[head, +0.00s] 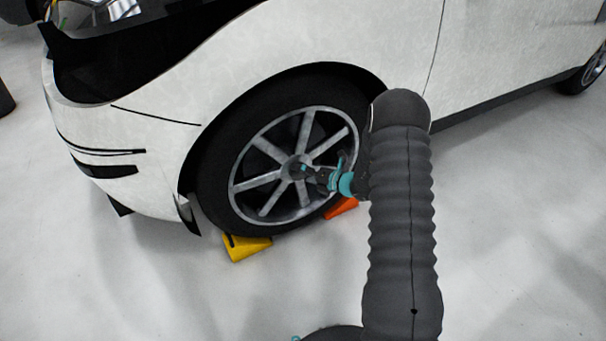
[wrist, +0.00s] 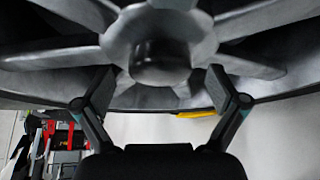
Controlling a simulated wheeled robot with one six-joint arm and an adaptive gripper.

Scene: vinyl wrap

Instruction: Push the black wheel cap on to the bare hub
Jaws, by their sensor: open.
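The spoked front wheel (head: 265,205) of a white car faces me, and its hub (head: 296,165) is at the middle of the spokes. In the wrist view a dark round piece (wrist: 160,62), which looks like the black wheel cap, sits at the centre of the grey hub (wrist: 116,42). I cannot tell how deep it sits. My gripper (head: 311,172) is close in front of the hub. In the wrist view my gripper (wrist: 160,78) is open, with one finger on each side of the dark piece and gaps between.
A yellow wheel chock (head: 247,248) and an orange chock (head: 342,208) lie on the floor by the tyre. The car's white body (head: 300,40) rises above the wheel. The pale floor (head: 520,220) at the right is clear. Shelving with red items (wrist: 62,140) shows behind.

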